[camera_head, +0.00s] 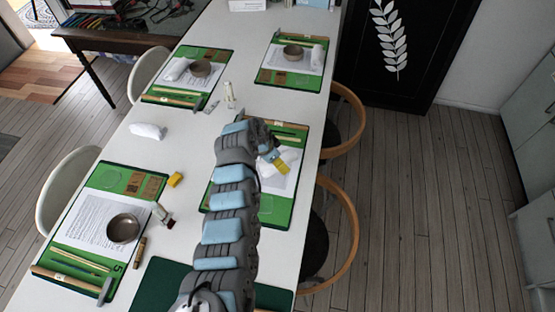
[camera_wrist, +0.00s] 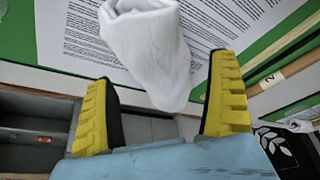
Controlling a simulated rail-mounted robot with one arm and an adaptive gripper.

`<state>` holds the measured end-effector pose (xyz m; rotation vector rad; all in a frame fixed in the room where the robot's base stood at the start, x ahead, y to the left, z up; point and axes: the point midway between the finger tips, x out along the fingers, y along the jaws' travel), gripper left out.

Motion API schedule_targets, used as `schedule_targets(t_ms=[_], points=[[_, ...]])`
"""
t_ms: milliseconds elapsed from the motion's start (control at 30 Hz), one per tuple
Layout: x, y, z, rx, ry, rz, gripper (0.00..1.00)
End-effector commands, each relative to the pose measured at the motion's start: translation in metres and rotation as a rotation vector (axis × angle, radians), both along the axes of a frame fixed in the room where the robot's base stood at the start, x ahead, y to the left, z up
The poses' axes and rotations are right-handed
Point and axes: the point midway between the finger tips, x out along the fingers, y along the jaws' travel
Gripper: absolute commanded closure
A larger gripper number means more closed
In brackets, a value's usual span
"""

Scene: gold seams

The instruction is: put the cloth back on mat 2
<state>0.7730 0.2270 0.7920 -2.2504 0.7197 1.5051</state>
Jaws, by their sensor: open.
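Mat 2 (camera_head: 281,218) is a green mat with a printed white sheet, at the right edge of the table beneath my arm. In the wrist view, a wooden strip marked 2 (camera_wrist: 272,79) lies on its green border (camera_wrist: 275,36). A white rolled cloth (camera_head: 293,158) lies over the sheet of this mat. In the wrist view, the cloth (camera_wrist: 150,50) shows between my yellow fingers, its end toward me. My gripper (camera_head: 277,162) is open around or just above the cloth; I cannot tell whether a finger touches it. My arm hides part of the mat.
Another white cloth (camera_head: 148,131) lies on bare table at left. Mat 5 (camera_head: 88,218) holds a bowl (camera_head: 123,228); a yellow block (camera_head: 175,179) and small bottle (camera_head: 168,222) are near it. Two far mats hold bowls and cloths. A white bottle (camera_head: 229,96) stands mid-table. Chairs line both sides.

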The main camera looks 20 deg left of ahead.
Motion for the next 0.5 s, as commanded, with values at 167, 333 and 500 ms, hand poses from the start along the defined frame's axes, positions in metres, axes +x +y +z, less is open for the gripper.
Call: schedule_targets(t_ms=[167, 333, 500], points=[[-0.004, 0.004, 0.015, 0.001, -0.004, 0.003, 0.1], [-0.009, 0.008, 0.03, 0.002, -0.005, 0.003, 0.1], [-0.015, 0.011, 0.044, 0.001, -0.003, 0.003, 0.1]])
